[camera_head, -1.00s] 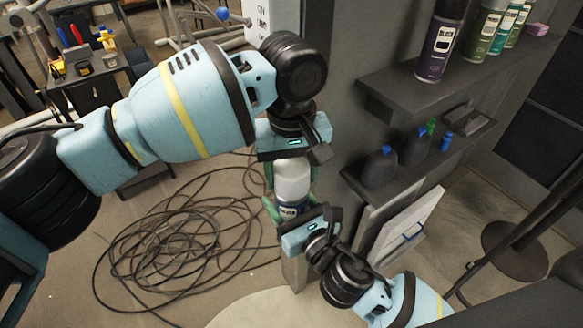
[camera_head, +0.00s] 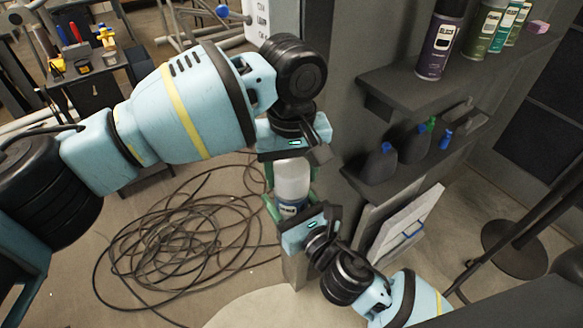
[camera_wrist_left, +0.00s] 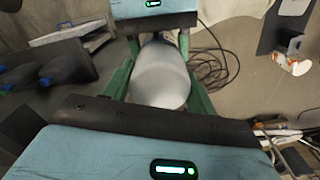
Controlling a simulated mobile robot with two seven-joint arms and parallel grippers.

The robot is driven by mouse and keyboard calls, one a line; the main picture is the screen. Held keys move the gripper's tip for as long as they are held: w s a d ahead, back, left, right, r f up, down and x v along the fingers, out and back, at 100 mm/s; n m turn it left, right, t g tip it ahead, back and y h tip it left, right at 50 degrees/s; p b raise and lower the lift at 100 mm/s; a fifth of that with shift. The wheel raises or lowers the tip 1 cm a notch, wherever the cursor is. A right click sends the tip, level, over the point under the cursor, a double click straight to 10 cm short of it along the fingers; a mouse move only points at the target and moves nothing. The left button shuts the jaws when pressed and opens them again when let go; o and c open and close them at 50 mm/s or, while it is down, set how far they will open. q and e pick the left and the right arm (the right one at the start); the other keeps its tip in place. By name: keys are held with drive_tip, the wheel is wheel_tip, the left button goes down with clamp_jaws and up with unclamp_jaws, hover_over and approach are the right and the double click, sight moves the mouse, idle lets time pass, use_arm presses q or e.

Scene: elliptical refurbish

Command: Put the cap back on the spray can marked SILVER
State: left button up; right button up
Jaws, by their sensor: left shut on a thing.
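The spray can (camera_head: 289,210) stands upright in front of the dark cabinet, and only part of its dark label shows. A pale, silvery-white cap (camera_head: 292,182) is at its top; whether it is fully seated I cannot tell. My left gripper (camera_head: 291,173) comes from above, its green fingers shut on the cap's sides. The left wrist view shows the rounded cap (camera_wrist_left: 160,75) between those green fingers. My right gripper (camera_head: 288,212) comes from the lower right, its green fingers around the can's body below the cap. The can's lower part is hidden.
Shelves at the right hold a purple-black spray can (camera_head: 440,42), green-labelled cans (camera_head: 487,28), and dark bottles (camera_head: 379,165) with blue caps. Coiled cable (camera_head: 185,240) lies on the floor at left. A tool cart (camera_head: 90,85) stands at the back left.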

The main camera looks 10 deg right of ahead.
use_arm(q)
drive_tip(key=shift+f, duration=0.25)
drive_tip(key=o, duration=1.3)
drive_tip(key=shift+o, duration=0.2)
drive_tip(key=shift+r, duration=0.15)
drive_tip(key=shift+r, duration=3.35)
